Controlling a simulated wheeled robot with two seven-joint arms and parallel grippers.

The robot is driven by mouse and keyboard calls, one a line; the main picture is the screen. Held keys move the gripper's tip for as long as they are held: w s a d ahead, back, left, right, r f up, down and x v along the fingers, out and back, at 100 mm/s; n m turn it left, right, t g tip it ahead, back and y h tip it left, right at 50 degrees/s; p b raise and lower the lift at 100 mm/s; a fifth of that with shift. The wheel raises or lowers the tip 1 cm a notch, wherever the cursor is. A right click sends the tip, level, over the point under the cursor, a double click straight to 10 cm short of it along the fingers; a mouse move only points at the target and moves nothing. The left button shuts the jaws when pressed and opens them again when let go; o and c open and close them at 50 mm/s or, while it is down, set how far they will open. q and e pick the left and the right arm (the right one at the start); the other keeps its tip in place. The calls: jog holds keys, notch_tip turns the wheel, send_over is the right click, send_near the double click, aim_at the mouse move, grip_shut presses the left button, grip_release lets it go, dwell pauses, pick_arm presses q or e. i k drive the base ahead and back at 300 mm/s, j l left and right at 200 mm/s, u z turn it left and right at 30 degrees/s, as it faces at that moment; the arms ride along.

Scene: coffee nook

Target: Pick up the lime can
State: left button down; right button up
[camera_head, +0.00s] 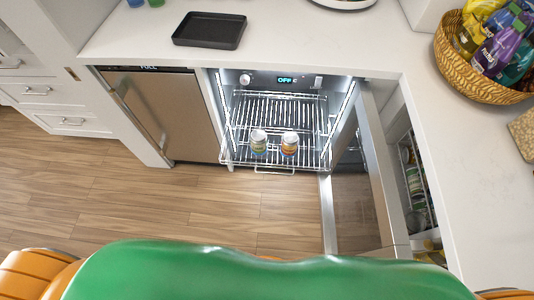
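Two small cans stand upright side by side on the pulled-out wire rack (242,164) of the open under-counter fridge. The left can (258,142) has a pale top and a label with green and yellow tones. The right can (290,143) has a more orange and red label. The left one looks more like the lime can, but the labels are too small to read. Neither of my grippers is in view, and nothing is touching the cans.
The fridge door (375,165) stands open to the right of the rack. Behind it, an open compartment (415,185) holds several items. A dark tray (209,30) and a wicker basket (485,75) of packages sit on the counter. The wooden floor (200,205) before the rack is clear.

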aim_at(258, 138)
jog(key=i+j+z, duration=0.15)
jog(key=j+z, duration=0.3)
jog(key=j, duration=0.15)
jog(key=j+z, duration=0.4)
jog(key=j, duration=0.25)
jog(key=j+z, duration=0.45)
jog(key=j, duration=0.25)
jog(key=k+j+z, duration=0.15)
jog(key=j+z, duration=0.3)
jog(key=j, duration=0.15)
